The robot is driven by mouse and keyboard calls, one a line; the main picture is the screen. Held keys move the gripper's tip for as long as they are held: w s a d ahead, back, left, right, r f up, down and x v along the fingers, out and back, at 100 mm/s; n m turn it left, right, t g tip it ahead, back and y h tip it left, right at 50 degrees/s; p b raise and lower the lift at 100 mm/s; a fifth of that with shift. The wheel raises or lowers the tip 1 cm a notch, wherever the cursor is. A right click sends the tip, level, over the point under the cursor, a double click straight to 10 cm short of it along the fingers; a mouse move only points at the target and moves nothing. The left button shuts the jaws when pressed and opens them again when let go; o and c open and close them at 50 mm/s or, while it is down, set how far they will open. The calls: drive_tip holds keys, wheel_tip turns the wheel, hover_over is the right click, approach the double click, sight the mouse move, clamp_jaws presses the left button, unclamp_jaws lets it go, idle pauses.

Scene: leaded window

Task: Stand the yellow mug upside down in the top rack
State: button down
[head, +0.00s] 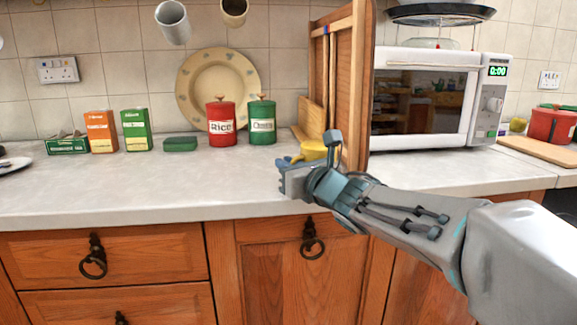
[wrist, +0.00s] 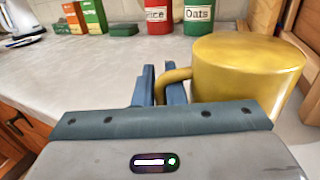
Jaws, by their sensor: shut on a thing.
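The yellow mug (head: 313,150) is over the counter beside the wooden panel, partly hidden by my arm. In the wrist view the mug (wrist: 245,75) is large at the right, with a smooth closed face up, so it looks upside down. Its handle points left, between the blue fingers of my gripper (wrist: 160,86), which is shut on the handle. In the head view my gripper (head: 288,165) is at the mug's left. I cannot tell whether the mug touches the counter. No rack can be made out in either view.
A tall wooden panel (head: 345,80) stands right of the mug, with a white microwave (head: 425,100) beyond. Red (head: 221,122) and green (head: 262,120) canisters stand behind, before a large plate (head: 195,85). Two mugs hang above. The counter (head: 150,185) at left front is clear.

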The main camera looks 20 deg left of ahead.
drive_tip(key=c, duration=1.4)
unclamp_jaws()
drive_tip(key=shift+f, duration=0.1)
